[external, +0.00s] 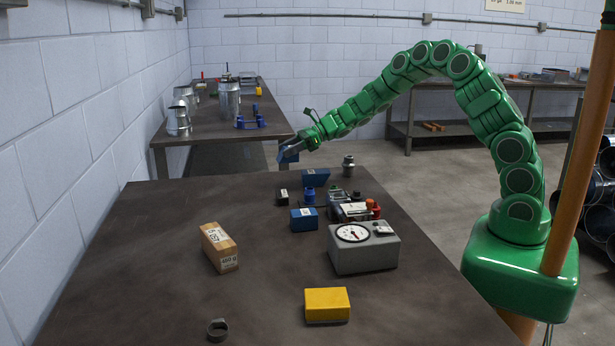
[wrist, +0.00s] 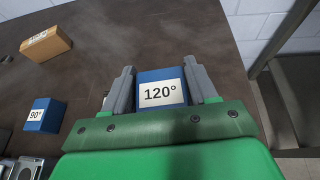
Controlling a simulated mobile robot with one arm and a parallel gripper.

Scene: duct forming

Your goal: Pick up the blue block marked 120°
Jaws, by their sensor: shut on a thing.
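The blue block marked 120° (wrist: 161,93) sits between the two grey fingers of my gripper (wrist: 163,76) in the wrist view, its white label facing the camera. The fingers are shut on its left and right sides. In the external view my gripper (external: 287,150) is above the far edge of the near table, and the blue block (external: 288,157) shows at its fingertips, raised clear of the tabletop. Its label cannot be read there. Another blue block, marked 90° (wrist: 43,115), rests on the table at the left of the wrist view.
The near table (external: 150,260) also holds two blue blocks (external: 304,219) (external: 315,177), a cardboard box (external: 219,247), a grey dial gauge box (external: 364,248), a yellow block (external: 327,305) and a metal ring (external: 217,329). The table's left part is mostly clear.

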